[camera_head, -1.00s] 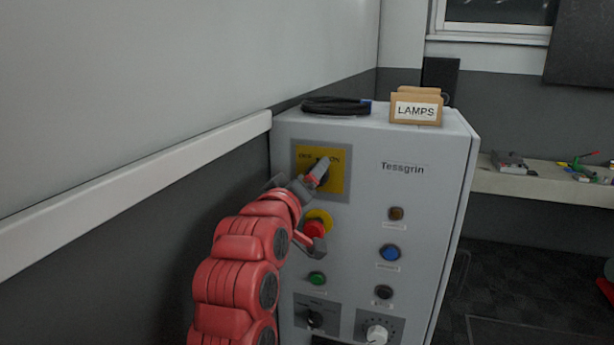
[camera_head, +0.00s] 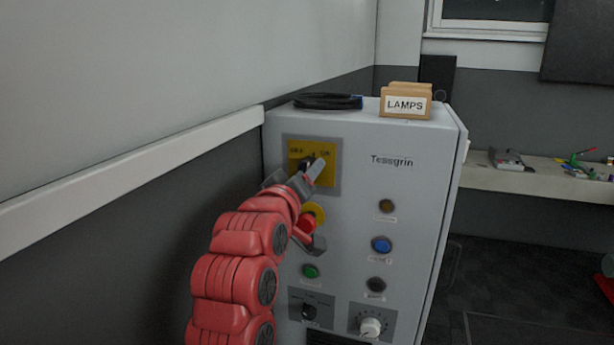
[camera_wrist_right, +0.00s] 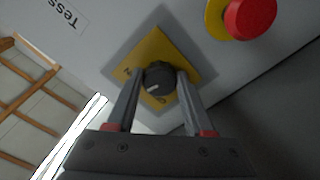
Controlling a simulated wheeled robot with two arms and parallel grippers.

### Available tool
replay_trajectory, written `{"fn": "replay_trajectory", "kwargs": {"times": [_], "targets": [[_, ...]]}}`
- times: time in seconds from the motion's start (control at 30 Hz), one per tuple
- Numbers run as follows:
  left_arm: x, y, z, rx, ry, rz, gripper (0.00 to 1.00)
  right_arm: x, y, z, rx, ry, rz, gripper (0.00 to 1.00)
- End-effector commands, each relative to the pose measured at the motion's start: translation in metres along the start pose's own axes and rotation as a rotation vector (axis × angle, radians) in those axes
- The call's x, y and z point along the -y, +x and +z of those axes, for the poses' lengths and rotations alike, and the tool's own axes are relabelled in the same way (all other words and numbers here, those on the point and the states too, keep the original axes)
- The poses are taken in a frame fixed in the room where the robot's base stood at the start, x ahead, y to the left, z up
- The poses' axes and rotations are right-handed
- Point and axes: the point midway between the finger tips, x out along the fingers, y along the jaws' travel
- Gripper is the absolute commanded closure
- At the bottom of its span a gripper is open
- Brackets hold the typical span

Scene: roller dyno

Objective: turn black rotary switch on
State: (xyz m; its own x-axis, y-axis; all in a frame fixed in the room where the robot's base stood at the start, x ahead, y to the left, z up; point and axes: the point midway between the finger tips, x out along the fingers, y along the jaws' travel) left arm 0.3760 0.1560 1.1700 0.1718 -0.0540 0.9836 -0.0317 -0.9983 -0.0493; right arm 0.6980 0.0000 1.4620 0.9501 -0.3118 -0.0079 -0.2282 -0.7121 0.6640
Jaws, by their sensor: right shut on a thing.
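The black rotary switch (camera_wrist_right: 158,78) sits on a square yellow plate (camera_wrist_right: 150,48) in the right wrist view. My right gripper (camera_wrist_right: 157,85) is shut on it, one finger on each side of the knob. The white mark on the knob points to the lower left in that view. In the head view the yellow plate (camera_head: 298,151) is at the cabinet's upper left, with OFF at its left and ON at its right. My right gripper (camera_head: 312,170) covers most of the knob there. My left gripper is not in view.
A red button (camera_head: 306,224) on a yellow ring is just below the gripper. Lamps, a lower black selector (camera_head: 309,312) and a white dial (camera_head: 370,327) share the grey cabinet front. A LAMPS box (camera_head: 406,103) and black cable (camera_head: 327,101) lie on top. A wall is close at left.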

Motion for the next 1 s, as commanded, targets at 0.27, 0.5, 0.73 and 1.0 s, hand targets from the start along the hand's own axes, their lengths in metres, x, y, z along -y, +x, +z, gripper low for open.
{"fn": "replay_trajectory", "kwargs": {"times": [0.27,0.5,0.73,1.0], "targets": [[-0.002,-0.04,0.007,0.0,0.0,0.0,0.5,0.003,-0.002,0.001,-0.015,0.138,0.0,1.0],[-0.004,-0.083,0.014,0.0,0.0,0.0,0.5,0.002,-0.002,0.002,-0.015,0.345,0.001,1.0],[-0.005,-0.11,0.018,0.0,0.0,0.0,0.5,0.001,-0.001,-0.001,-0.014,0.553,-0.001,1.0],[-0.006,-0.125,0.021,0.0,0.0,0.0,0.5,0.0,-0.001,-0.003,-0.012,0.749,-0.004,1.0]]}}
